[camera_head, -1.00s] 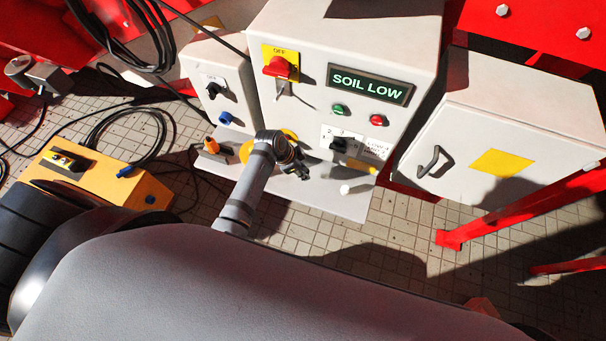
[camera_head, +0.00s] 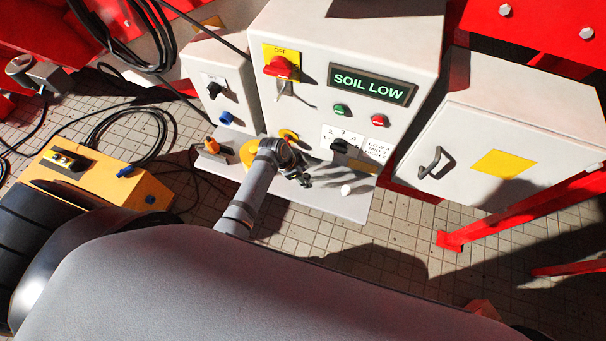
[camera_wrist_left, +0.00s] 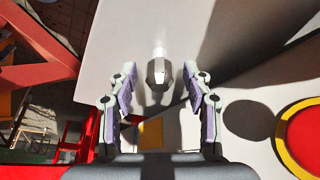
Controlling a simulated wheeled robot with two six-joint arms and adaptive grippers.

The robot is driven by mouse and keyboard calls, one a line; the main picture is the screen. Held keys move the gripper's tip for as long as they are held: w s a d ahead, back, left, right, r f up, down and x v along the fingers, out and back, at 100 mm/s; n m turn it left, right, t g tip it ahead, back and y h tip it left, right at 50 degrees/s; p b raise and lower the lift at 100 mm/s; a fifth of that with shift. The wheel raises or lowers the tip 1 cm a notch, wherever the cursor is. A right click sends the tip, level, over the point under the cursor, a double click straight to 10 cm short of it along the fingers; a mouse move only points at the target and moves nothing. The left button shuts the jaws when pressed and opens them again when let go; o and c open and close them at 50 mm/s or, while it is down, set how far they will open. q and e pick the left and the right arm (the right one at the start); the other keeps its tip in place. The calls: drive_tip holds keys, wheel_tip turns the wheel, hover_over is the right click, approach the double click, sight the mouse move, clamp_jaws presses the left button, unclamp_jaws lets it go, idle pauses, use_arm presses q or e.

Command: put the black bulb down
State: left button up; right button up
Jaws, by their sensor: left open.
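My left gripper (camera_head: 306,180) is low over the grey shelf at the foot of the white control cabinet, its fingers pointing right. In the left wrist view its two fingers (camera_wrist_left: 160,82) are spread apart. The black bulb (camera_wrist_left: 157,73), a small dark faceted body, shows between the fingertips, with gaps on both sides. A pale part shows just beyond it; I cannot tell whether that belongs to the bulb. In the head view the bulb cannot be told apart from the dark fingers. My right gripper is not in view.
The grey shelf (camera_head: 350,208) carries a small white knob-like thing (camera_head: 347,190) right of the gripper. The cabinet (camera_head: 330,55) reads "SOIL LOW" and has a red switch (camera_head: 282,68) and a black selector (camera_head: 340,146). A yellow box (camera_head: 95,180) stands on the tiled floor at left.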

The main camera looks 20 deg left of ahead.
use_arm(q)
drive_tip(key=p+v, duration=0.1)
drive_tip(key=v, duration=1.1)
drive_tip(key=s+a+r+n+t+y, duration=0.1)
drive_tip(key=s+a+r+n+y, duration=0.1)
drive_tip(key=s+a+r+n, duration=0.25)
drive_tip(key=s+a+r+n+y, duration=0.2)
drive_tip(key=s+a+n+y, duration=0.1)
drive_tip(key=s+n, duration=0.35)
wheel_tip(320, 180, down, 24)
drive_tip(key=s+a+g, duration=0.1)
drive_tip(key=s+a, duration=0.1)
drive_tip(key=s+a+f+g, duration=0.1)
drive_tip(key=s+f, duration=1.7)
drive_tip(key=s, duration=0.1)
drive_tip(key=shift+s+a+h, duration=0.3)
drive_tip(key=shift+s+a, duration=0.05)
